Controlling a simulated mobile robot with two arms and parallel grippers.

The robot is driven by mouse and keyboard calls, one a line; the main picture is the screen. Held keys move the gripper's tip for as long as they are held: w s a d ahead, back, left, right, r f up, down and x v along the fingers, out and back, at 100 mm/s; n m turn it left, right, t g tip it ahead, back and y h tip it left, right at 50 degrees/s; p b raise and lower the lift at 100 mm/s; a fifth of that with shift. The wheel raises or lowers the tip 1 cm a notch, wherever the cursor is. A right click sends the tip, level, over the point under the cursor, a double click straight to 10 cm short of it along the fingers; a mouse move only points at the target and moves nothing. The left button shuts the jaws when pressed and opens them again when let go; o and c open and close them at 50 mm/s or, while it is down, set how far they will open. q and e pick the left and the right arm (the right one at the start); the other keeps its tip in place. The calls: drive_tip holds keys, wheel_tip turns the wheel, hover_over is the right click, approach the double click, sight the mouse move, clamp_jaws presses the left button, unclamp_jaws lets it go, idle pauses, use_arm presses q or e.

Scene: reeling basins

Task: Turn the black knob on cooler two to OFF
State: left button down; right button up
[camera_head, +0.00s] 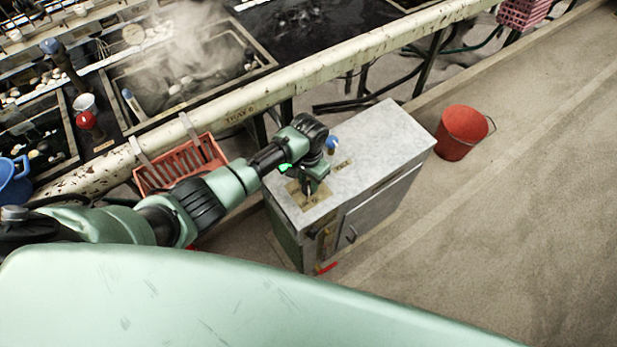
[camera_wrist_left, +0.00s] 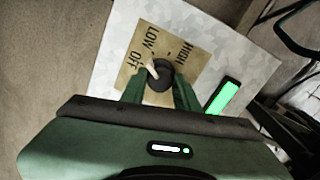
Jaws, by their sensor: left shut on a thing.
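The cooler (camera_head: 375,150) is a grey-topped cabinet with a brass dial plate (camera_head: 297,190) near its front-left corner. In the left wrist view the black knob (camera_wrist_left: 164,80) sits on this plate, which is marked LOW, OFF and HIGH. The knob's pale pointer (camera_wrist_left: 153,69) points up-left, around OFF and LOW; the exact setting is hard to tell. My left gripper (camera_wrist_left: 160,91) is shut on the knob, one finger on each side. In the head view the left gripper (camera_head: 312,186) hides the knob. My right gripper is out of view.
A blue-topped item (camera_head: 332,142) stands on the cooler's top near the arm. An orange crate (camera_head: 180,164) hangs by the pale rail (camera_head: 330,67). A red bucket (camera_head: 460,132) stands on the floor to the right. Steaming basins (camera_head: 185,70) lie beyond the rail. Open floor (camera_head: 510,220) lies at right.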

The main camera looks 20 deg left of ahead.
sight(308, 184)
use_arm(q)
drive_tip(key=n+p, duration=0.2)
drive_tip(key=n, duration=0.1)
drive_tip(key=shift+d+r, duration=0.1)
drive_tip(key=shift+r, duration=0.1)
drive_tip(key=shift+f+n+p, duration=0.1)
drive_tip(key=shift+n+p, duration=0.55)
drive_tip(key=shift+n, duration=0.65)
drive_tip(key=shift+w, duration=0.1)
drive_tip(key=c, duration=1.1)
unclamp_jaws()
drive_tip(key=shift+o, duration=0.2)
wheel_tip(308, 184, up, 8)
drive_tip(key=shift+f+p, duration=0.15)
drive_tip(key=shift+p, duration=0.4)
